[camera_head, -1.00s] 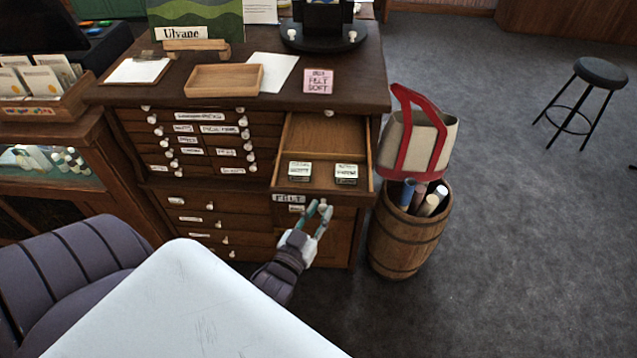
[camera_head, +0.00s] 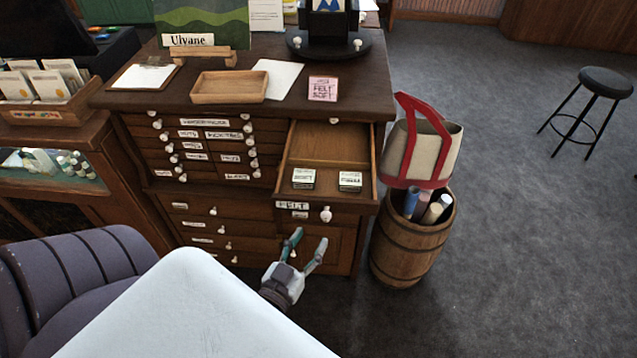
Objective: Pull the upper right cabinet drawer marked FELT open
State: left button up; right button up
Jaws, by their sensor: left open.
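The drawer marked FELT (camera_head: 292,205) stands pulled out from the upper right of the dark wooden cabinet (camera_head: 250,208). Its inside is visible, with two small labelled boxes (camera_head: 303,178) near its front and bare wood behind them. A white knob (camera_head: 326,214) shows on its front, right of the label. My left gripper (camera_head: 304,249) is open and empty, below and in front of the drawer front, apart from the knob. My right gripper is not in view.
A barrel (camera_head: 408,240) with rolled tubes stands close to the drawer's right, with a red-handled bag (camera_head: 424,150) above it. A wooden tray (camera_head: 229,87) and a pink note (camera_head: 323,89) lie on the cabinet top. A stool (camera_head: 590,100) stands far right on open floor.

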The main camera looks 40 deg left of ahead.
pick_arm(q)
jog(key=shift+s+d, duration=0.25)
jog(key=shift+s, duration=1.1)
jog(key=shift+s+d, duration=0.2)
jog(key=shift+s, duration=1.15)
